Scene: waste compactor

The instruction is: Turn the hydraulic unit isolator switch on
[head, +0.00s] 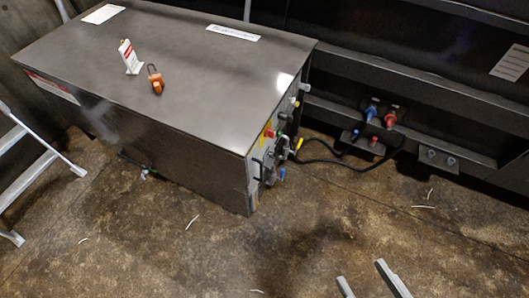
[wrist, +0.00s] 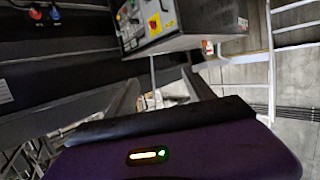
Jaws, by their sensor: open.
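The hydraulic unit (head: 190,55) is a large dark metal box on the floor. Its panel (head: 262,160) is on the end facing right. A small red and yellow switch (head: 269,132), which looks like the isolator, sits high on this panel. In the wrist view, the red switch on its yellow plate (wrist: 154,24) shows at the top, on the light panel. I cannot tell its set position. My gripper (head: 361,270) is open and empty, above the floor at the bottom right in the head view, well apart from the panel. Its fingers also show in the wrist view (wrist: 158,88).
An orange padlock (head: 155,79) and a white-red tag (head: 130,56) are on top of the unit. Blue and red couplings (head: 380,115) and black hoses are right of the panel. A ladder (head: 30,165) stands left. The floor before the panel is mostly clear.

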